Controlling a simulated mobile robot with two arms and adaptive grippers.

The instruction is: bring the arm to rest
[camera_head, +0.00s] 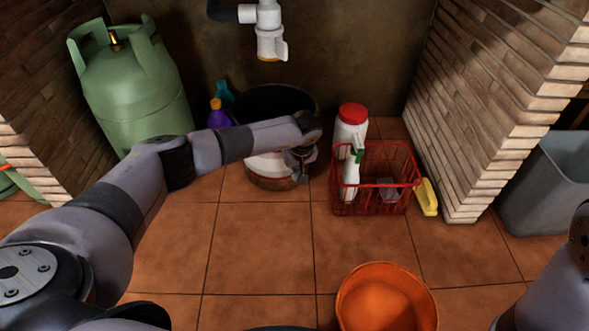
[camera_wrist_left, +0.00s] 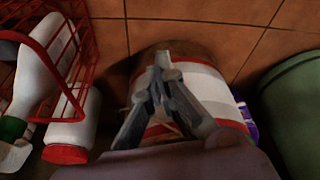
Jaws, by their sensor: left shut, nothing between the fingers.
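My left arm (camera_head: 105,215) reaches in from the left. Its left gripper (camera_head: 299,172) hangs in front of a round, dark-mouthed container (camera_head: 275,100) with a red and white band. In the left wrist view the left gripper (camera_wrist_left: 161,58) has its fingertips together, with nothing between them, over the banded container (camera_wrist_left: 205,82). I cannot tell whether it touches the container. Part of my right arm (camera_head: 560,285) shows at the right edge; its gripper is out of view.
A red basket (camera_head: 375,190) with a spray bottle (camera_head: 352,172) stands right of the gripper, a red-capped white jar (camera_head: 351,122) behind it. A green gas cylinder (camera_head: 135,90) stands left. An orange bucket (camera_head: 385,300) is in front. Brick walls (camera_head: 490,100) flank the recess; tiles at centre-left are clear.

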